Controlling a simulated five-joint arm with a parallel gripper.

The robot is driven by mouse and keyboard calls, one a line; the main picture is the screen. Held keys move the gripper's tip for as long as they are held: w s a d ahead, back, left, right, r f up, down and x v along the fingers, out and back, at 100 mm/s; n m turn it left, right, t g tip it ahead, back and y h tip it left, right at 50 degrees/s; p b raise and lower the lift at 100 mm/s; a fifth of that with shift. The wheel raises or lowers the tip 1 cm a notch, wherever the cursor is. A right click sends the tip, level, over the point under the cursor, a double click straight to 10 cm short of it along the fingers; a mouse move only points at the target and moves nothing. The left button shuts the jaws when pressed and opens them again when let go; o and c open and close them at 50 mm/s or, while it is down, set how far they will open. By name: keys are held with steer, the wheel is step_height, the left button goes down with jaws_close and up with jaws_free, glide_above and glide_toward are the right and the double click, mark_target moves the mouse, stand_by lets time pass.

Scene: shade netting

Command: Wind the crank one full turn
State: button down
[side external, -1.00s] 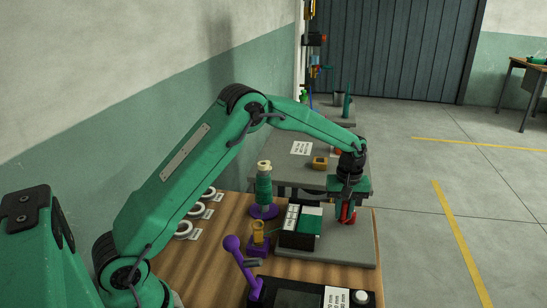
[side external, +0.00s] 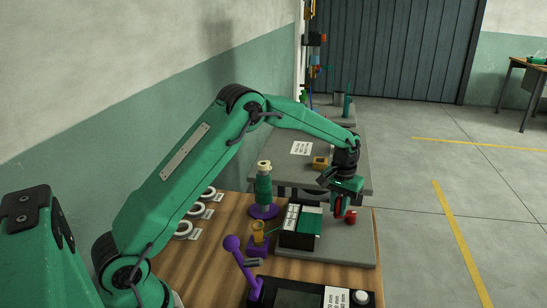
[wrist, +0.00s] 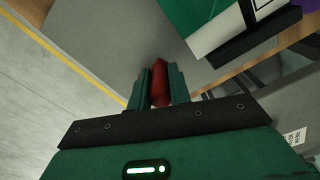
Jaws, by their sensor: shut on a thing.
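A winder box (side external: 308,222) with a green and white body stands on a grey base plate (side external: 345,252) on the wooden bench. The crank's red grip (wrist: 160,82) lies between my two fingers in the wrist view, and the fingers press on it from both sides. My gripper (side external: 340,207) is shut on this grip at the right of the box, and its palm is tilted. A second red part (side external: 351,217) shows just right of the fingers, low over the plate. The crank arm itself is mostly hidden by my gripper.
A green spool (side external: 264,188) on a purple base, a yellow guide (side external: 258,232) and a purple ball-topped lever (side external: 232,243) stand left of the box. A grey table (side external: 275,175) with a yellow block (side external: 320,163) is behind. Open floor lies right.

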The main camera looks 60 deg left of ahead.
steer(key=shift+w+a+m, duration=0.15)
steer(key=shift+a+m, duration=0.1)
steer(key=shift+m, duration=0.45)
steer(key=shift+w+a+m, duration=0.15)
steer(key=shift+a+m, duration=0.1)
steer(key=shift+m, duration=0.45)
steer(key=shift+r, duration=0.1)
steer(key=c, duration=1.3)
jaws_free()
step_height(320, 180, up, 7)
steer(key=shift+r, duration=0.35)
steer(key=shift+r, duration=0.15)
